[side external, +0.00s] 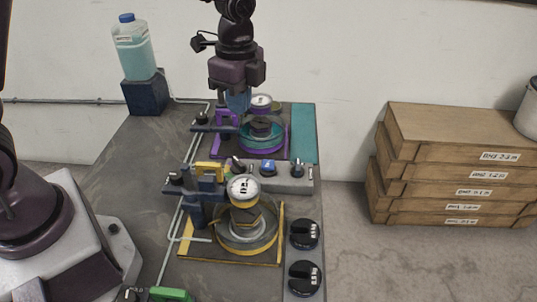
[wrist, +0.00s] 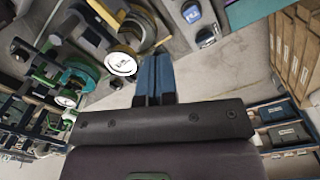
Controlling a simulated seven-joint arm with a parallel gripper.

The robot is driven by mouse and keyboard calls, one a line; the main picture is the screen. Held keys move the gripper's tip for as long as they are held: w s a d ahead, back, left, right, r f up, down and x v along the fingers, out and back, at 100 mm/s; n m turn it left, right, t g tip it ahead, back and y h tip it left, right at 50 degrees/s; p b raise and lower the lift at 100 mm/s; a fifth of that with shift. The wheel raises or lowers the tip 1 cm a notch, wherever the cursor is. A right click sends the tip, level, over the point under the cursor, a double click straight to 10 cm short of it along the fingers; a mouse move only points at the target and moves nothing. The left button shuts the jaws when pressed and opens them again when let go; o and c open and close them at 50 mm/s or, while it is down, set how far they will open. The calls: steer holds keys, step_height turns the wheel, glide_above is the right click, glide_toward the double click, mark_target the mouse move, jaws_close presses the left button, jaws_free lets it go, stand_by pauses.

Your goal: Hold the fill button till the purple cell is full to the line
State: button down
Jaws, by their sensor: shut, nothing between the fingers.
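The purple cell (side external: 287,140) stands at the back of the bench, with a teal ring and a white-topped dial (side external: 261,101). A blue button (side external: 268,167) sits on the grey control strip between the purple and yellow cells. In the wrist view a blue button with white lettering (wrist: 191,12) is near the top edge, apart from the fingertips. I cannot read the purple cell's level or its line.
The yellow cell (side external: 281,235) with a white dial (side external: 243,188) stands nearer. Two black weights (side external: 304,234) lie to its right, and a green part (side external: 170,294) is at the front. A bottle of teal liquid (side external: 134,55) stands back left. Wooden cases (side external: 460,130) are stacked right.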

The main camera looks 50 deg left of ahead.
mark_target(268, 163)
steer(key=w+d+f+m, duration=0.1)
steer(key=w+m, duration=0.5)
steer(key=m, duration=0.7)
steer(key=shift+f, duration=0.6)
steer(key=shift+w+f, duration=0.1)
step_height(268, 163, down, 14)
steer(key=shift+r, duration=0.1)
